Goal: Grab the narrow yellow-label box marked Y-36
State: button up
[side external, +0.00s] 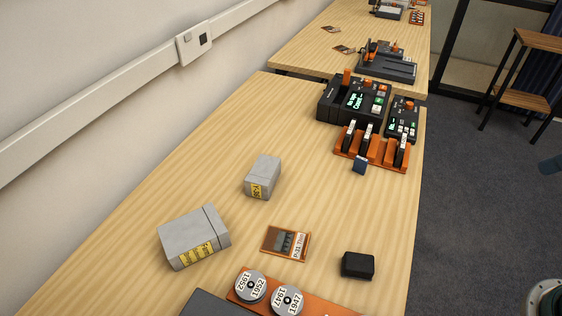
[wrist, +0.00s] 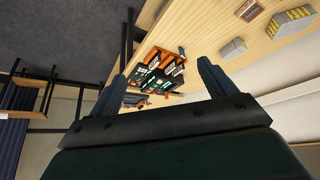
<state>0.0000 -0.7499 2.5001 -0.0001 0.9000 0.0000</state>
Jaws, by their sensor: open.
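The narrow grey box (side external: 265,170) with a yellow label stands on the wooden table, left of centre in the side view. Its label (side external: 257,191) appears to read Y-36. In the wrist view, a small grey box (wrist: 232,48) at upper right looks like the same one. A wider grey box (side external: 190,232) with a yellow label stands nearer the side camera; it also shows in the wrist view (wrist: 292,21). My gripper (wrist: 160,70) is open and empty, its fingers apart. It is away from both boxes, with neither between its fingers.
A film card (side external: 286,243), a small black box (side external: 358,265) and an orange tray (side external: 330,306) with labelled reels lie near the boxes. A black device (side external: 335,103) and an orange rack (side external: 372,158) stand farther back. A wall is on the left; bare table surrounds the narrow box.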

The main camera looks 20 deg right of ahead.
jog(key=w+a+r+m+g, duration=0.1)
jog(key=w+a+r, duration=0.1)
jog(key=w, duration=0.4)
jog(key=w+a+r+m, duration=0.1)
jog(key=w+a+r, duration=0.1)
jog(key=w, duration=0.4)
jog(key=m+g, duration=0.3)
jog(key=m, duration=0.3)
send_over(265, 170)
jog(key=s, duration=0.2)
notch_tip(265, 170, down, 20)
jog(key=shift+s+d, duration=0.1)
jog(key=shift+d, duration=0.2)
jog(key=shift+w+a+f, duration=0.1)
jog(key=shift+w+f, duration=0.15)
jog(key=shift+f, duration=1.15)
jog(key=shift+w+f, duration=0.25)
jog(key=shift+f, duration=1.15)
jog(key=shift+w+a+f, duration=0.1)
jog(key=shift+w+f, duration=0.15)
jog(key=shift+f, duration=1.15)
